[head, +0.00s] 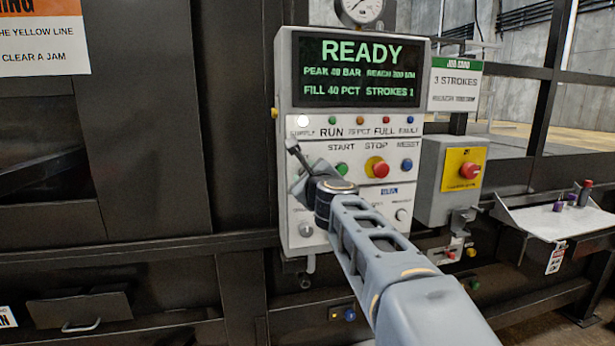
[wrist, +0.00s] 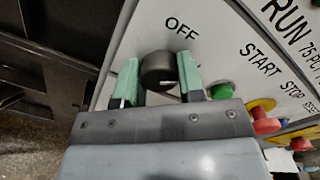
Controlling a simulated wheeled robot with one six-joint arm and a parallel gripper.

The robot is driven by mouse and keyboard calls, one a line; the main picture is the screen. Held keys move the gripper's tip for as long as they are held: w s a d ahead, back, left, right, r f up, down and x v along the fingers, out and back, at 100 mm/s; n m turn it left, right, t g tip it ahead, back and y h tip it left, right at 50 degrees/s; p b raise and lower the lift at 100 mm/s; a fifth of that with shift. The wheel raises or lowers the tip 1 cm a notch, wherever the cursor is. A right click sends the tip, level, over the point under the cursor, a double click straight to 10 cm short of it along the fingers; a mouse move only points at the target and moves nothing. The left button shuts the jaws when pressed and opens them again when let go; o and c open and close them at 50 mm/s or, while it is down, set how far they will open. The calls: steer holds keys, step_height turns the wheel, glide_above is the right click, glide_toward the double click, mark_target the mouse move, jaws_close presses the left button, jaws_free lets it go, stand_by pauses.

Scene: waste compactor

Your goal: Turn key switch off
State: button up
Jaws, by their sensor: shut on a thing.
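The key switch (wrist: 159,72) is a round black knob on the white panel face, with the word OFF printed just above it in the wrist view. A small pale mark shows on its lower right; I cannot tell which position it is set to. My gripper (wrist: 158,65) has its two green fingers closed on either side of the knob. In the head view my gripper (head: 298,168) is at the left edge of the control panel (head: 293,90), and it hides the switch there.
Right of the switch are the green START button (head: 341,170), the red STOP button (head: 381,169) and the blue RESET button (head: 407,164). The screen (head: 358,70) reads READY. A yellow emergency-stop box (head: 450,185) and a shelf (head: 560,222) are further right.

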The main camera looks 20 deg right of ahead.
steer(key=n, duration=0.5)
steer(key=shift+n, duration=0.4)
steer(key=n, duration=0.5)
steer(key=shift+b, duration=0.3)
steer(key=shift+n, duration=0.4)
steer(key=o, duration=0.9)
steer(key=shift+a, duration=0.1)
steer(key=shift+r, duration=0.1)
